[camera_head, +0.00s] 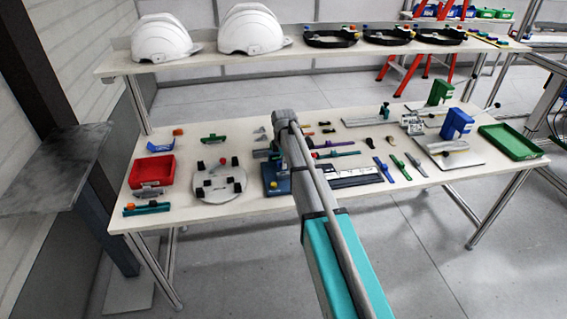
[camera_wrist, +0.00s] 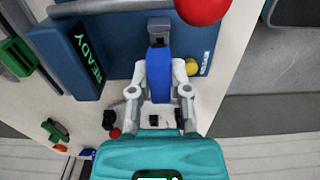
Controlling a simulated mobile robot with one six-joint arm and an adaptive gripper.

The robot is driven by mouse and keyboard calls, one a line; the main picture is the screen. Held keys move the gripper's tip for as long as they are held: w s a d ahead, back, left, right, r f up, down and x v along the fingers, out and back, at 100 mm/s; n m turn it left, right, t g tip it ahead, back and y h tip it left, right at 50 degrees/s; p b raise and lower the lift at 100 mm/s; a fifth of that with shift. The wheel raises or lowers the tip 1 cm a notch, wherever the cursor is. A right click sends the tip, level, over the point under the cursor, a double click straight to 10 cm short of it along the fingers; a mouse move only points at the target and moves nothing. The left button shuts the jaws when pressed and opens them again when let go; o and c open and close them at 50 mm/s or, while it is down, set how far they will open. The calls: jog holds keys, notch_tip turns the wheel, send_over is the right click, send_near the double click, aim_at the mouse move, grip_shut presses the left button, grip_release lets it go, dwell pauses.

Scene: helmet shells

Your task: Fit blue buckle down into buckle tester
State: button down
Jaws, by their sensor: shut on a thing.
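The blue buckle (camera_wrist: 158,78) shows in the wrist view, held upright in the picture between the two pale fingers of my gripper (camera_wrist: 159,68). The buckle tester is a dark blue block (camera_wrist: 118,32) with a READY panel (camera_wrist: 88,58), a red ball knob (camera_wrist: 202,8) and a yellow button (camera_wrist: 192,67). A grey socket piece (camera_wrist: 159,27) on the tester sits right at the buckle's far end; I cannot tell whether they touch. In the head view the tester (camera_head: 273,187) stands at mid table, partly behind my arm. My gripper and the buckle are hidden there.
Left of the tester are a round white plate (camera_head: 205,187) with black blocks and a red tray (camera_head: 152,172). Right of it lie a black-and-white panel (camera_head: 355,177), several small straps, blue and green stands and a green tray (camera_head: 510,142). White helmets (camera_head: 250,30) sit on the back shelf.

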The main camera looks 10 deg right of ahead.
jog(key=shift+f+b, duration=1.5)
jog(key=c, duration=0.5)
grip_release()
jog(key=shift+r, duration=0.25)
notch_tip(320, 180, up, 8)
jog(key=p, duration=0.9)
jog(key=shift+r, duration=0.2)
dwell(0.7)
